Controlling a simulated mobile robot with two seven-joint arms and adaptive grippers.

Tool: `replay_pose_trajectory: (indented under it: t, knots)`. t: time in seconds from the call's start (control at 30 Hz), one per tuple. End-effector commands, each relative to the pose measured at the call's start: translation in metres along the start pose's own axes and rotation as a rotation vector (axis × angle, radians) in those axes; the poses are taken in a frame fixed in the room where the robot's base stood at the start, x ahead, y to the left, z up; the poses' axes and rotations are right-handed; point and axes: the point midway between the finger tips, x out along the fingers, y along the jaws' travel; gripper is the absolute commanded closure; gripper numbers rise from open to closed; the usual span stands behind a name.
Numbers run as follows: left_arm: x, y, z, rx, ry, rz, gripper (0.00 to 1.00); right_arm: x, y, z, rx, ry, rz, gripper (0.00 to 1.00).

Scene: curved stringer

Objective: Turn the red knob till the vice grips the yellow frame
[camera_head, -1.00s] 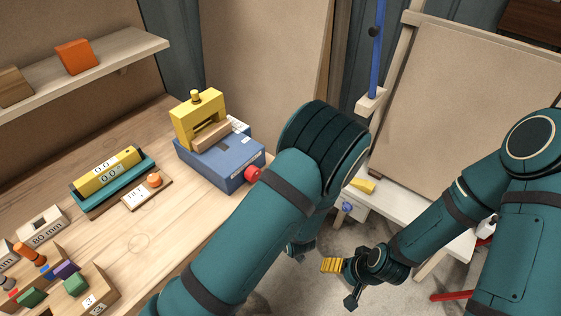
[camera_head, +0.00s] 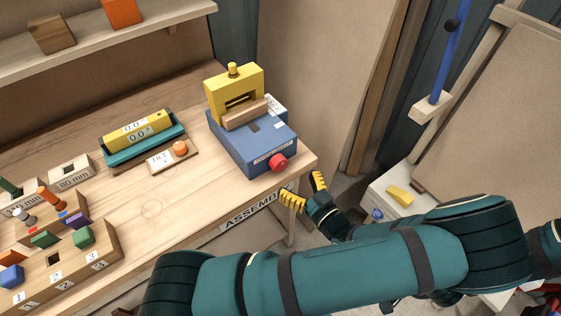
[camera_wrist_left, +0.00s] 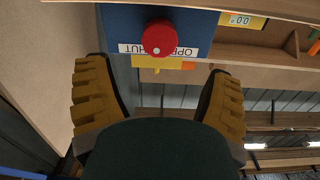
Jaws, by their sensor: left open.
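The red knob (camera_head: 278,162) sticks out of the front of the blue vice base (camera_head: 257,149) at the bench's right end. The yellow frame (camera_head: 234,88) stands upright on the base, with a wooden block (camera_head: 245,114) in front of it; I cannot tell whether the jaw touches the frame. My left gripper (camera_head: 306,190) is open and empty, just below and in front of the knob. In the left wrist view the knob (camera_wrist_left: 158,38) lies ahead between the open fingers, apart from them, with an OPEN/SHUT label behind it. My right gripper is not in view.
A teal level holder with a yellow level (camera_head: 138,131) and a board with an orange button (camera_head: 180,148) sit left of the vice. Blocks with coloured pegs (camera_head: 60,250) fill the bench's front left. The bench edge runs beneath the knob. A white stool (camera_head: 385,190) stands at right.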

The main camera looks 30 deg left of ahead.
Motion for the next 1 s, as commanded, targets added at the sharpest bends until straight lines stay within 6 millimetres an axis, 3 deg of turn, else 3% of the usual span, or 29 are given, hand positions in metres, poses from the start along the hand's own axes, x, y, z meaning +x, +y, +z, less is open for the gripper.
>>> replay_pose_trajectory:
  t: [0.2,0.4,0.6,0.9,1.0]
  knots:
    - [0.044,-0.001,0.001,0.002,0.0,-0.002,0.19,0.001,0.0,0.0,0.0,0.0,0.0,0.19]
    - [0.073,0.0,0.001,0.001,-0.001,-0.001,0.19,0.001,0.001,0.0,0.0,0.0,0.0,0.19]
    - [0.086,0.0,0.001,-0.001,-0.002,0.001,0.19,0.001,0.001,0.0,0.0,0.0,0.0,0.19]
    - [0.087,0.0,0.0,-0.001,-0.003,0.002,0.19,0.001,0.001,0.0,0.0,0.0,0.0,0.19]
    - [0.087,0.0,0.0,-0.001,-0.003,0.002,0.54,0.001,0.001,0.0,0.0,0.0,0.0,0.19]
